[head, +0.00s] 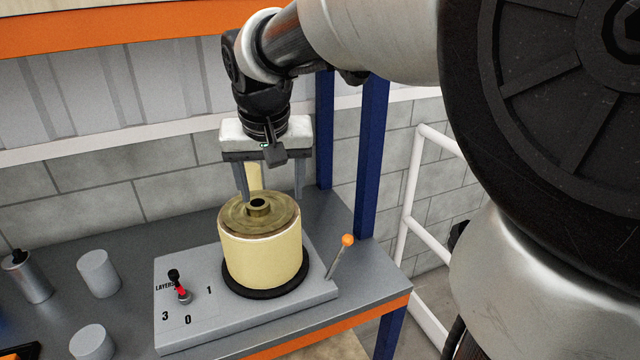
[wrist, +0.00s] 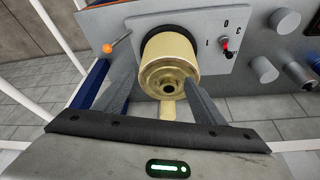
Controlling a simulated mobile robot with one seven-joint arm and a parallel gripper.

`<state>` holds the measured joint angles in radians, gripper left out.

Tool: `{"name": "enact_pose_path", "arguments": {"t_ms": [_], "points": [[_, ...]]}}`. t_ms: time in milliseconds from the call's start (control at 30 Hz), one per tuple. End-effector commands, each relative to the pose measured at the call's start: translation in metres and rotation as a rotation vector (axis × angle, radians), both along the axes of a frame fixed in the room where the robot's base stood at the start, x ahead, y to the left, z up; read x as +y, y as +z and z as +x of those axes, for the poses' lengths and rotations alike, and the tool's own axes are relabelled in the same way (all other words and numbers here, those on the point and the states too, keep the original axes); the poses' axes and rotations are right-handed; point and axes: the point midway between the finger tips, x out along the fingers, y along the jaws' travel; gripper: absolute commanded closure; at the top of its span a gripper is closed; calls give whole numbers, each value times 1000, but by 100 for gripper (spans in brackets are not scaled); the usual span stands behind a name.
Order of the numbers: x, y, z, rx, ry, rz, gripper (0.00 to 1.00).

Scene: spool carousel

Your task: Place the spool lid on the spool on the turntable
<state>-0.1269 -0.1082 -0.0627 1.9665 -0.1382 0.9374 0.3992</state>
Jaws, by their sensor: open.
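The spool (head: 262,258) is a thick cream cylinder standing upright on a black turntable disc (head: 268,291). A round brownish-gold plate (head: 280,214) with a raised central hub, which looks like the spool lid, lies flat on top of the spool. In the wrist view the spool (wrist: 182,50) shows with this plate (wrist: 163,78) facing the camera. My gripper (head: 271,196) points down, open and empty, with its fingers apart above the rear part of the plate. I cannot tell whether a fingertip touches it.
The turntable sits on a grey base (head: 215,325) with a red-and-black lever (head: 181,287) and an orange-knobbed lever (head: 347,240). A cream upright piece (head: 254,176) stands behind the spool. Grey cylinders (head: 98,273) stand left. A blue post (head: 370,160) rises at right.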

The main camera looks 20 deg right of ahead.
Motion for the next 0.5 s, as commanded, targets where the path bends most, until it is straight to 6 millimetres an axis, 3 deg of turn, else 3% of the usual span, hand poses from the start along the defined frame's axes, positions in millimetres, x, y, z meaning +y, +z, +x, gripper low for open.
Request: {"name": "enact_pose_path", "arguments": {"t_ms": [33, 200, 333, 500], "points": [[1, 22, -35, -62, 44, 7, 36], [-2, 7, -121, -96, 168, -8, 36], [-1, -11, -160, -117, 232, -23, 36], [0, -23, -179, -125, 268, -33, 36]]}}
